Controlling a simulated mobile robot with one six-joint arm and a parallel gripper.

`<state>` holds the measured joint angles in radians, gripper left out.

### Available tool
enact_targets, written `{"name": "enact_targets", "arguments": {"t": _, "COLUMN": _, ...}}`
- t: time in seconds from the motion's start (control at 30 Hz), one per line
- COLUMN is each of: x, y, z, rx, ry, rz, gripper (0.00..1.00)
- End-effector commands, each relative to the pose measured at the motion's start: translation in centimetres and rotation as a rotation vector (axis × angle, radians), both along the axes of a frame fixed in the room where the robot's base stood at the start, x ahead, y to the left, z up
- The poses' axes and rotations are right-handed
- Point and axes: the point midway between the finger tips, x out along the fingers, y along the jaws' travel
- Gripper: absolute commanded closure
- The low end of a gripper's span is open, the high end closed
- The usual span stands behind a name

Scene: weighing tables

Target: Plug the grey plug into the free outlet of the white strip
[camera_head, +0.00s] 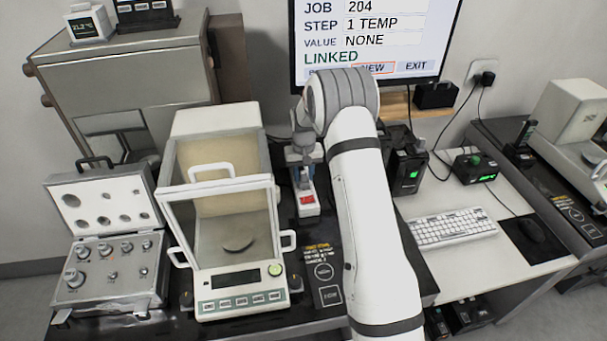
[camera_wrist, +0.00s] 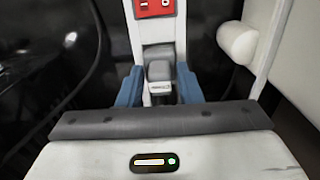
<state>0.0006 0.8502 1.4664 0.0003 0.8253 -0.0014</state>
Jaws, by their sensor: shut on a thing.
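The white strip (camera_head: 308,208) lies on the dark table right of the glass-doored balance, its red switch toward the front. The strip also shows in the wrist view (camera_wrist: 137,36), with the red switch at the top. My gripper (camera_head: 304,156) is over the strip's far part. In the wrist view my gripper (camera_wrist: 160,86) has its blue fingers on both sides of the grey plug (camera_wrist: 159,71) and is shut on it. The plug is in line with the strip, above or against it; I cannot tell whether its pins are in. The free outlet is not clearly visible.
The balance (camera_head: 230,282) stands close left of the strip. A monitor (camera_head: 375,38) is behind, and black boxes with green displays (camera_head: 408,172) stand right of my arm. A weight case (camera_head: 110,268) is at far left. A white bar (camera_wrist: 270,40) is close right in the wrist view.

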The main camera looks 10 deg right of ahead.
Motion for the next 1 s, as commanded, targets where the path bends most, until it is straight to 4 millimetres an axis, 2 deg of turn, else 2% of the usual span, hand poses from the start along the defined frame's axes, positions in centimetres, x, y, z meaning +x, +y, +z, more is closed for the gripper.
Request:
{"name": "enact_targets", "arguments": {"t": 0.83, "x": 0.0, "y": 0.0, "z": -1.8, "rx": 0.000, "ry": -0.001, "rz": 0.001, "gripper": 0.91}}
{"name": "enact_targets", "arguments": {"t": 0.87, "x": 0.0, "y": 0.0, "z": -1.8, "rx": 0.000, "ry": -0.001, "rz": 0.001, "gripper": 0.66}}
{"name": "enact_targets", "arguments": {"t": 1.0, "x": 0.0, "y": 0.0, "z": -1.7, "rx": 0.000, "ry": -0.001, "rz": 0.001, "gripper": 0.55}}
